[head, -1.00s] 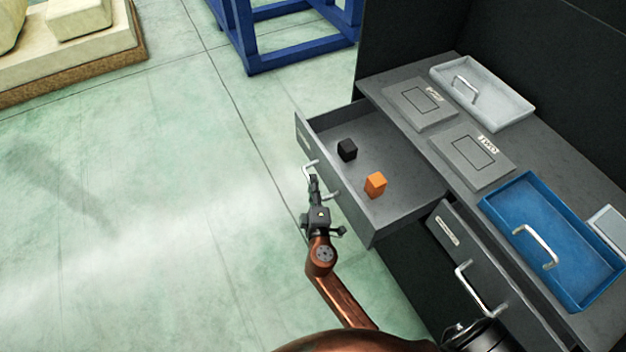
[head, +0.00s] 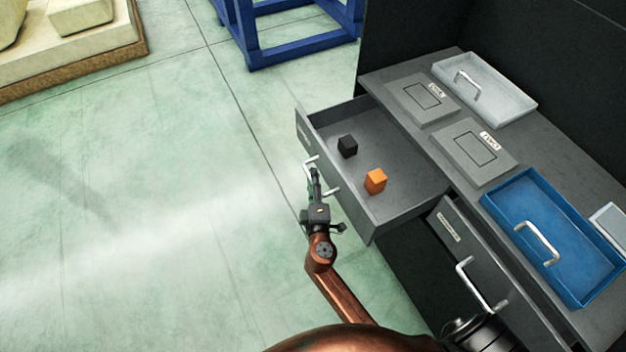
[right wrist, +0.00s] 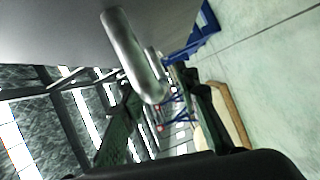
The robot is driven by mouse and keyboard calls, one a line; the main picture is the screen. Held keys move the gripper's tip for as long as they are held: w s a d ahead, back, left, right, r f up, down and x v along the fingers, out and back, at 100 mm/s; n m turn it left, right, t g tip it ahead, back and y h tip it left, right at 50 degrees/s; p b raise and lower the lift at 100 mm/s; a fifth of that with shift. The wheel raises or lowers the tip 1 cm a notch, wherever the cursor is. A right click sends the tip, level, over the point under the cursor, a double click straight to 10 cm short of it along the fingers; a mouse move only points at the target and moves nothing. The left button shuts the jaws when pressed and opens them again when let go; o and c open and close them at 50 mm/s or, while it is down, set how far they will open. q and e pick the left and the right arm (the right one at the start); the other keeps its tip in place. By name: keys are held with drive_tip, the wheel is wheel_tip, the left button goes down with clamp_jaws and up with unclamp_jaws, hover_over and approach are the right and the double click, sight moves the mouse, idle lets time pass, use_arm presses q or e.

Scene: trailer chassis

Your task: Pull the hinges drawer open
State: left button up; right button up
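A grey drawer (head: 378,222) stands well out from the dark cabinet, with a black cube (head: 347,146) and an orange cube (head: 375,181) inside. The small label on its front is too small to read. My right gripper (head: 315,181) is at the bar handle (head: 310,163) on this drawer's front. In the right wrist view the metal handle (right wrist: 132,52) runs between the two fingers (right wrist: 162,112), which look closed around it. A second drawer front (head: 480,262) with its own handle is to the right; its label is unreadable. My left gripper is not in view.
The cabinet top holds a white tray (head: 510,97), two grey labelled plates (head: 423,97) (head: 474,152) and a blue tray (head: 540,205) with a handle. A blue frame (head: 300,52) stands behind on the floor. The floor left of the drawer is clear.

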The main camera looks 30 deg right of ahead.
drive_tip(key=v, duration=0.7)
drive_tip(key=shift+s, duration=0.2)
drive_tip(key=shift+a, duration=0.1)
